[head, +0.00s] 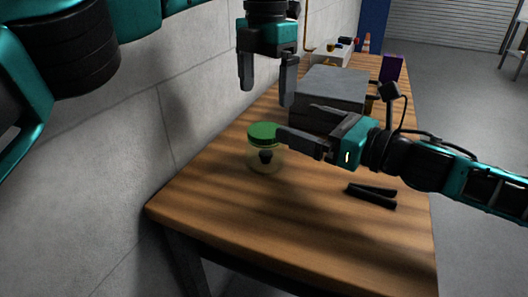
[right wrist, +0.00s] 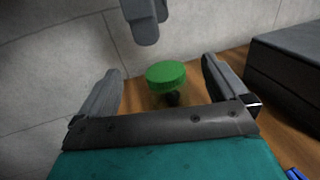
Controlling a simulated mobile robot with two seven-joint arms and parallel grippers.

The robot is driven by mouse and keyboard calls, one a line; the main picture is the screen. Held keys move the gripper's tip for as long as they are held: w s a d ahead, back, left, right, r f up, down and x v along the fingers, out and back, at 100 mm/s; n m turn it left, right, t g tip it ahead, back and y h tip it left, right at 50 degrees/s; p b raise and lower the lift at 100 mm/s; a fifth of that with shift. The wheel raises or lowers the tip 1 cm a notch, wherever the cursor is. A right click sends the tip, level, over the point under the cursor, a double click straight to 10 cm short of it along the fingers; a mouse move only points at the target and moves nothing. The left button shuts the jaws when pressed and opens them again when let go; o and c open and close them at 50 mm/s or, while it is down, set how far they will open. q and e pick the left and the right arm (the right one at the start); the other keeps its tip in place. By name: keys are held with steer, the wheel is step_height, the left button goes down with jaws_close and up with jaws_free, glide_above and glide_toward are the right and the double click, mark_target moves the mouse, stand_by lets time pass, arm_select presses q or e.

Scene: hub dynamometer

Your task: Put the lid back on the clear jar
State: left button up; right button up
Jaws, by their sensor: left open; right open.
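The clear jar (head: 264,163) stands upright near the left edge of the wooden table, with a dark object inside. The green lid (head: 262,132) sits at the jar's mouth; I cannot tell whether it is fully seated. The lid also shows in the right wrist view (right wrist: 166,75), centred between and beyond the open fingers. My right gripper (head: 299,121) is open and empty, just right of the lid, one fingertip close to the lid's edge. My left gripper (head: 266,95) is open and empty, above the lid, with its fingers pointing down.
A grey box (head: 333,83) stands behind the right gripper. Two dark bars (head: 371,194) lie on the table (head: 320,230) to the right of the jar. A purple box (head: 391,67) stands farther back. A concrete wall (head: 130,130) runs along the left. The table's front is clear.

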steer(key=shift+f, duration=0.1)
glide_toward(281, 153)
steer(key=x, duration=0.4)
steer(key=shift+w+a, duration=0.15)
steer(key=shift+a, duration=0.25)
steer(key=x, duration=0.7)
steer(key=shift+w+a, duration=0.15)
steer(key=shift+w, duration=0.05)
steer(key=c, duration=1.5)
arm_select(q)
steer(key=shift+n, duration=0.5)
arm_select(e)
steer(key=c, duration=0.3)
arm_select(q)
steer(key=n, duration=0.6)
arm_select(e)
jaws_close()
arm_select(q)
steer(key=n, duration=0.6)
steer(key=shift+n, duration=0.3)
